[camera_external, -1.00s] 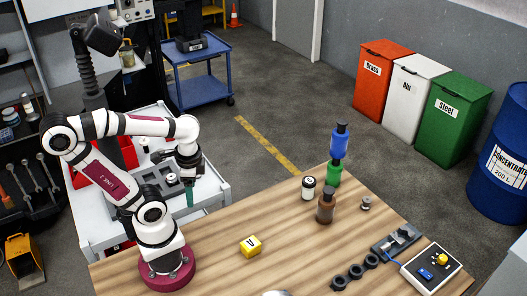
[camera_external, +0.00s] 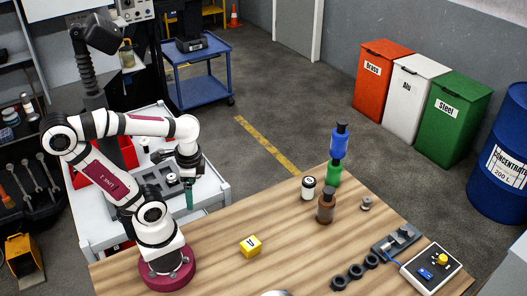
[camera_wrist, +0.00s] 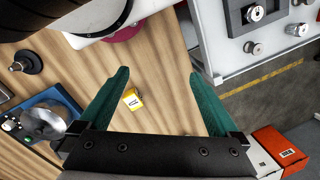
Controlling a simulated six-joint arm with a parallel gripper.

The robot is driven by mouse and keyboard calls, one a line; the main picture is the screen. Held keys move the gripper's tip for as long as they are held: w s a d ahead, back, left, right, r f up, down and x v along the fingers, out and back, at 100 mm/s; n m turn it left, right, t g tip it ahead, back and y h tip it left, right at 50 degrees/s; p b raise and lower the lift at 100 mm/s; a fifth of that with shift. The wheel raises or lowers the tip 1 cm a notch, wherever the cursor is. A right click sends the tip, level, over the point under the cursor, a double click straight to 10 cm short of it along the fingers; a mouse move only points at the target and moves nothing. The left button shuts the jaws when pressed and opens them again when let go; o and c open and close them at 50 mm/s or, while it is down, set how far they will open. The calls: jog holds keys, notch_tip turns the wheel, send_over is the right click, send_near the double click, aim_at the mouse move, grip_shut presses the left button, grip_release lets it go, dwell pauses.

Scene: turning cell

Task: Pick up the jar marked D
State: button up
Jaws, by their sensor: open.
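In the external view a small white jar (camera_external: 308,190) with a dark top stands upright near the far edge of the wooden table. It has a pale round mark on top, too small to read surely as D. I cannot make out this jar in the wrist view.
A brown bottle (camera_external: 326,207) stands close to the jar at its right. Blue (camera_external: 339,140) and green (camera_external: 334,173) bottles are just behind. A yellow block (camera_external: 251,246) lies on the table nearer my base; it also shows in the wrist view (camera_wrist: 133,98). Bare wood lies between.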

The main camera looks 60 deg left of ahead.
jog(key=w+d+f+n+t+h, duration=0.1)
jog(key=w+d+f+n+t, duration=0.2)
jog(key=w, duration=0.6)
jog(key=w+d+f+t+h, duration=0.25)
jog(key=w+d+f, duration=0.25)
jog(key=w, duration=0.5)
jog(key=n+t+y, duration=0.5)
jog(key=t, duration=0.3)
send_near(308, 182)
jog(key=x, duration=1.1)
jog(key=shift+w+a+f, duration=0.1)
jog(key=shift+a+f, duration=0.05)
jog(key=c, duration=1.5)
